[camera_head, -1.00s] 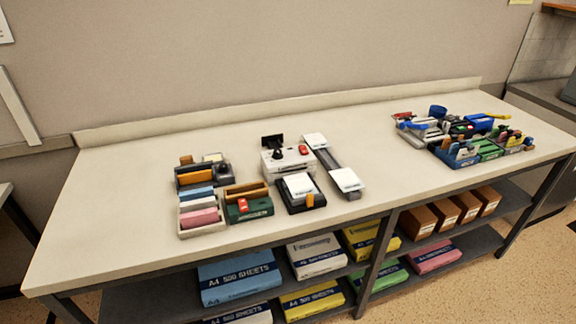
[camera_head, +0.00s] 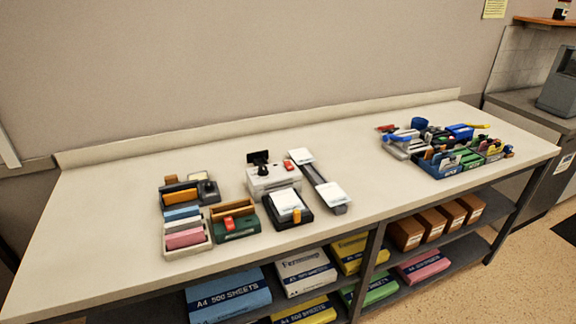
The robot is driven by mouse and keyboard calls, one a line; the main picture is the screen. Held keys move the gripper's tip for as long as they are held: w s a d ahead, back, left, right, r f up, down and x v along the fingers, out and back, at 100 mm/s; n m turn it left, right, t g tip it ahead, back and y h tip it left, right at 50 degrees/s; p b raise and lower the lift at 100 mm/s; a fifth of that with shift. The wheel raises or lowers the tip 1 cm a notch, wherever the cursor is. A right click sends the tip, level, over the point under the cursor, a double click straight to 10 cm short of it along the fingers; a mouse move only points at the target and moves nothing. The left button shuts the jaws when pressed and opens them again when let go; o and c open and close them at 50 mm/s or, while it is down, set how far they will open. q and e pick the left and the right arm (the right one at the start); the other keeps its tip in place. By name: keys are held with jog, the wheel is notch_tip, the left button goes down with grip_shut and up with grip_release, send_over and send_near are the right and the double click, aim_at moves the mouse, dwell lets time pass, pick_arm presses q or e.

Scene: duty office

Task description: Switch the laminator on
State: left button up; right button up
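A white machine (camera_head: 270,180) stands near the middle of the long table, with a black knob, an upright black part at its back and a small red part (camera_head: 289,167) on its right side. Beside it on the right lies a long dark grey device (camera_head: 325,187) with white sheets at both ends. The frames carry no readable label, so I cannot tell for sure which of them is the laminator, or whether it is on. Neither of my grippers shows in the head view.
The long table (camera_head: 110,245) is clear at its left end and between the two groups. Left of the machine are trays of coloured cards (camera_head: 184,240) and a green box (camera_head: 236,228). A black paper holder (camera_head: 287,219) sits in front. Blue and green bins (camera_head: 440,170) crowd the right.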

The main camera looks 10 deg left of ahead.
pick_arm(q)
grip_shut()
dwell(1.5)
